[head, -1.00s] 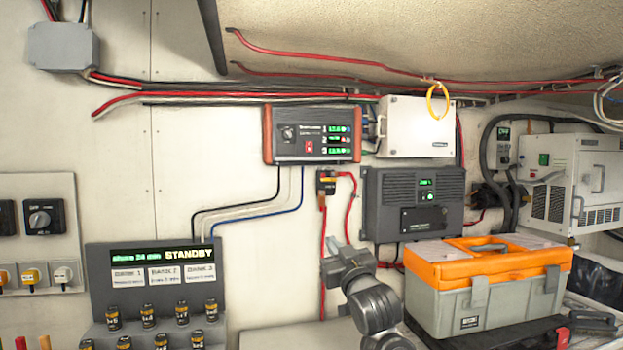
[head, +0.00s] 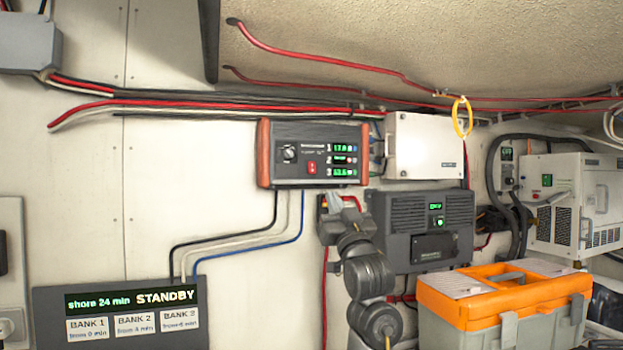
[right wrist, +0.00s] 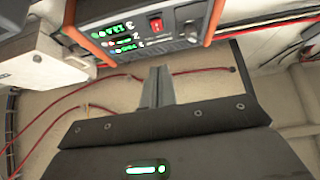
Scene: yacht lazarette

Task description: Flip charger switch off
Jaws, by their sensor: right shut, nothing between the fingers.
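The charger (head: 290,178) is a dark box with orange-brown end caps, mounted on the wall in the head view. The charger (right wrist: 190,18) and the red switch (right wrist: 155,24) also show at the top of the right wrist view, turned over. My right gripper (right wrist: 157,88) is shut and empty, apart from the switch. In the head view my right arm rises from below, its end just below the charger's right part. The switch's exact position is too small to tell. My left gripper is out of view.
A dark unit with a green display (head: 420,225) is right of my arm. A white box (head: 425,147) adjoins the charger. An orange-lidded toolbox (head: 505,290) stands lower right. Cables (head: 235,235) hang below the charger. A STANDBY panel (head: 120,310) is lower left.

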